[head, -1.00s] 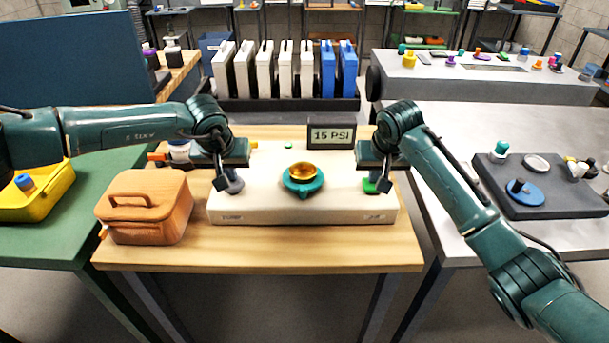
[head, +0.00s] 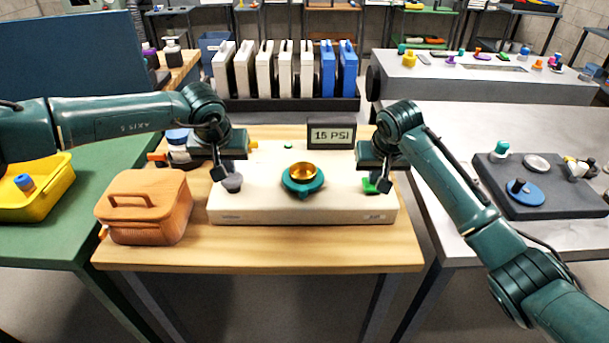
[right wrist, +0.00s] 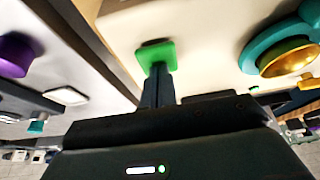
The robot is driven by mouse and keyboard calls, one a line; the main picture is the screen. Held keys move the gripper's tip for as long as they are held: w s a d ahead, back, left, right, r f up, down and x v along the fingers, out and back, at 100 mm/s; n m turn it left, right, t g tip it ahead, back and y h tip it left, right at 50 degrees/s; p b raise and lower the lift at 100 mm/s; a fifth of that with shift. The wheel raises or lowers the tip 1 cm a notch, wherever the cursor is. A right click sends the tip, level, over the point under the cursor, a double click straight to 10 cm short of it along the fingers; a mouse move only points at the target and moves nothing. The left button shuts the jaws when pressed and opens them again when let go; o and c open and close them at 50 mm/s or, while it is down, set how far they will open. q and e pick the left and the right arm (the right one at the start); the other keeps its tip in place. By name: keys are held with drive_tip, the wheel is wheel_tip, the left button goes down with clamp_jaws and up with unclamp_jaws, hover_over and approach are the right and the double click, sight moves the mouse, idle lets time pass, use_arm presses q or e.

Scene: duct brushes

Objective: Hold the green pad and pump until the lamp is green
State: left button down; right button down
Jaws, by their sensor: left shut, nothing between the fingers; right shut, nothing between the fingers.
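A cream box (head: 270,205) lies on the wooden table with a teal ring and gold cup (head: 303,172) in its middle. The green pad (head: 370,187) is at its right end. My right gripper (head: 386,184) is shut, its tips at the pad; in the right wrist view the fingers reach the near edge of the green pad (right wrist: 153,50). A grey knob (head: 233,183) stands at the left end. My left gripper (head: 217,174) is shut and empty, just beside and above it; contact is unclear. A small green spot (head: 289,145), perhaps the lamp, shows at the back.
A display (head: 331,134) behind the box reads 15 PSI. A brown lidded case (head: 146,207) stands left of the box. A rack of white and blue upright panels (head: 285,103) is at the back. The table front is bare.

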use_arm(q)
wheel_tip(320, 180, up, 7)
idle(0.7)
use_arm(e)
wheel_tip(320, 180, up, 7)
idle(0.8)
idle(0.3)
